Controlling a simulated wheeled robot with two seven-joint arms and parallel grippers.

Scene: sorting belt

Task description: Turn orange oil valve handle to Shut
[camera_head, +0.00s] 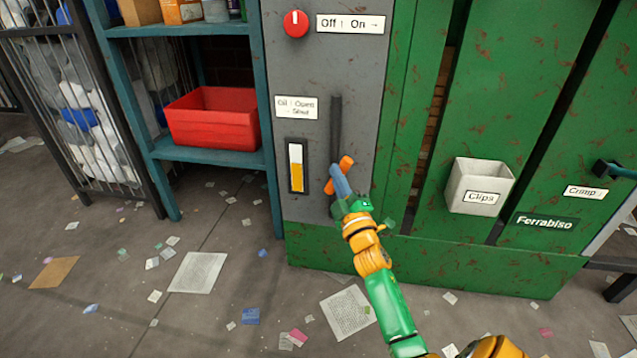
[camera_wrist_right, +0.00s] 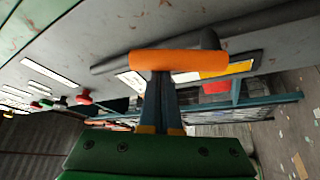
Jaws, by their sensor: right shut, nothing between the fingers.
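The orange oil valve handle (camera_head: 346,162) is on a dark vertical pipe on the grey panel. In the head view it runs diagonally, from upper right to lower left, and my blue fingers hide its middle. In the right wrist view the orange handle (camera_wrist_right: 180,61) lies across the fingertips, roughly along the pipe (camera_wrist_right: 112,66). My right gripper (camera_head: 338,172) is shut and empty, its tips right at the handle; I cannot tell whether they touch. The gripper also shows in the right wrist view (camera_wrist_right: 161,78). A label reading Oil, Open and Shut (camera_head: 296,107) is up and left of the handle.
An oil gauge (camera_head: 297,166) is left of the pipe. A red knob (camera_head: 296,23) with an Off/On label is above. A Clips bin (camera_head: 480,186) juts from the green cabinet at right. A red crate (camera_head: 212,117) sits on the left shelf. Paper scraps litter the floor.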

